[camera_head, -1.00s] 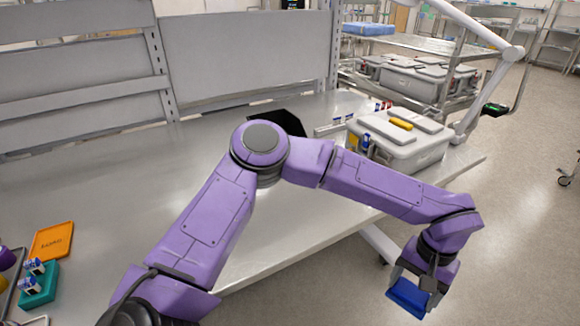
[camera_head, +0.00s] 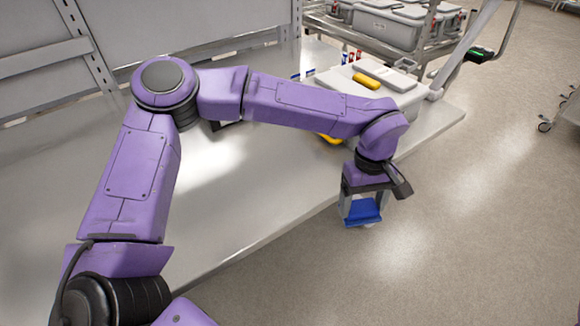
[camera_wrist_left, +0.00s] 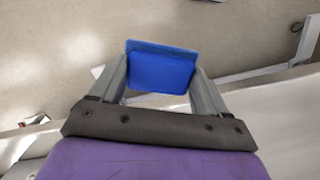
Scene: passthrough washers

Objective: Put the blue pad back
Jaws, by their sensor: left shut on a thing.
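The blue pad (camera_head: 362,211) is held in my left gripper (camera_head: 360,207), out past the front edge of the steel table and above the floor. In the left wrist view the blue pad (camera_wrist_left: 161,68) sits between the two grey fingers of the left gripper (camera_wrist_left: 162,80), which touch its left and right sides. The purple left arm reaches across the table from the left. My right gripper is in neither view.
A grey lidded box (camera_head: 350,88) with a yellow item (camera_head: 367,81) on its lid stands at the table's far right end. The steel table (camera_head: 262,190) is largely bare near the arm. A wheeled steel rack (camera_head: 345,32) with grey boxes stands behind. Open floor (camera_head: 460,220) lies to the right.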

